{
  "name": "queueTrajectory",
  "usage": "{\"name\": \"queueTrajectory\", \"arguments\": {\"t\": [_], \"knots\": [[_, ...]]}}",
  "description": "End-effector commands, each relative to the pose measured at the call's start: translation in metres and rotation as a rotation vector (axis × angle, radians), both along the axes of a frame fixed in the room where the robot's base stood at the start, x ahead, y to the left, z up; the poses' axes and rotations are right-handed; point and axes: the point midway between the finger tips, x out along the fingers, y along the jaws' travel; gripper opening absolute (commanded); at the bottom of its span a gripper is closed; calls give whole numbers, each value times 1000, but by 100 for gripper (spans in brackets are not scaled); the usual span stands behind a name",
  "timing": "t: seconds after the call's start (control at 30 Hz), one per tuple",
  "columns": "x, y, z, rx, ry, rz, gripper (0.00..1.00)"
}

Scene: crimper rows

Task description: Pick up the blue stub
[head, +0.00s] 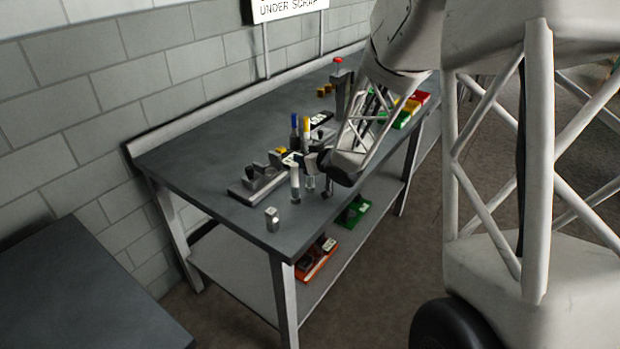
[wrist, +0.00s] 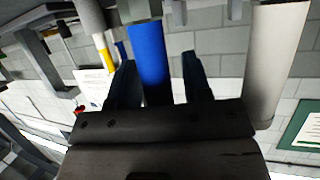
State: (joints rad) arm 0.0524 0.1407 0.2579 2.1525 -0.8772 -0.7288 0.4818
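A gap shows between the stub and the right finger; contact on the left side cannot be told. In the head view my gripper (head: 322,172) is low over the front of the bench, and the stub it surrounds cannot be made out there. Another blue-topped piece (head: 294,122) stands farther back, beside a yellow-topped one (head: 306,126).
A white cylinder (wrist: 277,60) stands close to the right of my gripper in the wrist view. Grey blocks and fixtures (head: 258,180) crowd the grey bench (head: 200,160). A red-topped post (head: 338,75) and coloured bins (head: 408,108) stand farther back. The bench's left part is clear.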

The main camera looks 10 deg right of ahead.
Motion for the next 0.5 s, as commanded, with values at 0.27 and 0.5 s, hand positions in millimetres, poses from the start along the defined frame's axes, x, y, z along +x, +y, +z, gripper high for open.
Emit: {"name": "queueTrajectory", "arguments": {"t": [0.27, 0.5], "knots": [[0, 0, 0, 0, 0, 0, 1], [0, 0, 0, 0, 0, 0, 0]]}}
